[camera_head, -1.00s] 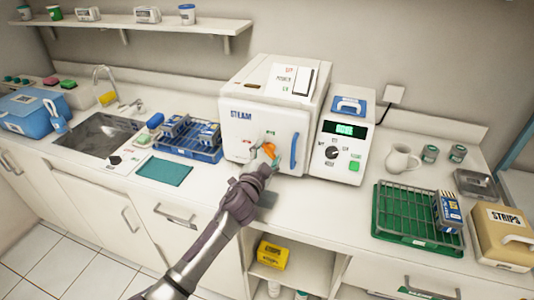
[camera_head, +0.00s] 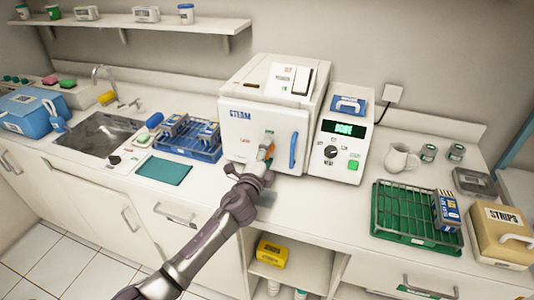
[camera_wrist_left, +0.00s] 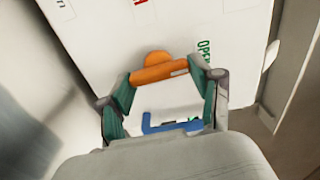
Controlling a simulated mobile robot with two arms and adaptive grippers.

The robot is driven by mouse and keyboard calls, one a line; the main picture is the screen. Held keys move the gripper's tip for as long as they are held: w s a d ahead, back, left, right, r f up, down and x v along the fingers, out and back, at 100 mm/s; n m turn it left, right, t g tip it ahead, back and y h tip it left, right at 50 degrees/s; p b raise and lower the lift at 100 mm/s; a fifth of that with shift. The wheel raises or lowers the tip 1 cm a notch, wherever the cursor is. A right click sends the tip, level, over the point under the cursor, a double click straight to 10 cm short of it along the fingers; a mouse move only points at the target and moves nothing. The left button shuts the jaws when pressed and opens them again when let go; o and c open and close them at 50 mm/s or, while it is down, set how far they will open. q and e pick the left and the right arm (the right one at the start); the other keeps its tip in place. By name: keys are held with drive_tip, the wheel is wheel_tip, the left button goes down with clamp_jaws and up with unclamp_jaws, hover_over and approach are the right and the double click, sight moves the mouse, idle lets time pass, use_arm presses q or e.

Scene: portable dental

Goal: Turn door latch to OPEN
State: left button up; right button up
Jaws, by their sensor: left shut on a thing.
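The white STEAM sterilizer (camera_head: 237,135) stands on the counter with its front door shut. The orange door latch (camera_wrist_left: 165,71) sits between the fingertips of my left gripper (camera_wrist_left: 165,78), which is shut on it. In the head view the latch (camera_head: 266,148) shows as a small orange patch on the door front, partly covered by my left gripper (camera_head: 265,157). A green OPEN label (camera_wrist_left: 204,50) is on the door just beside the right fingertip in the wrist view. The blue door handle (camera_head: 293,150) is right of the latch. My right gripper is not in view.
A control unit (camera_head: 343,135) with a lit green display stands right of the sterilizer. A blue rack (camera_head: 187,148) and a teal mat (camera_head: 164,171) lie to the left. A green tray with a wire rack (camera_head: 405,212) is at the right. The counter before the sterilizer is mostly free.

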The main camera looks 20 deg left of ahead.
use_arm(q)
drive_tip(key=shift+m, duration=0.3)
drive_tip(key=o, duration=1.1)
drive_tip(key=shift+o, duration=0.2)
drive_tip(key=shift+s, duration=0.15)
drive_tip(key=s, duration=1.1)
drive_tip(key=shift+s+a, duration=0.2)
drive_tip(key=shift+s, duration=0.2)
